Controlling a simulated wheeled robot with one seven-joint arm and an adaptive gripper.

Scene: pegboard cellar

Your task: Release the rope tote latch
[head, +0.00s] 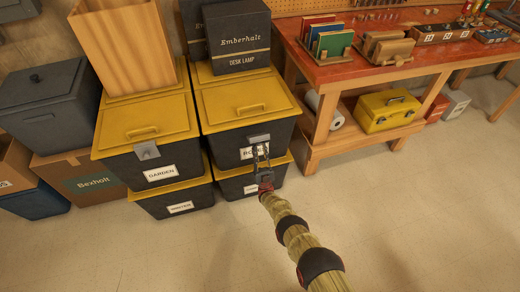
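The rope tote is the black upper right tote (270,126) with a yellow lid (243,100). Its white label (245,154) shows "RO", with the rest hidden behind my gripper. The grey latch (258,138) sits at the middle of the lid's front edge. My gripper (261,148) is in front of the label, just below the latch. Its two fingers point up toward the latch and look apart, with nothing seen between them. I cannot tell whether a fingertip touches the latch.
A tote labelled "GARDEN" (160,174) with its own grey latch (147,150) stands to the left. A black desk lamp box (240,45) stands on the rope tote's lid. A red-topped workbench (350,70) is at right. The floor in front (160,255) is clear.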

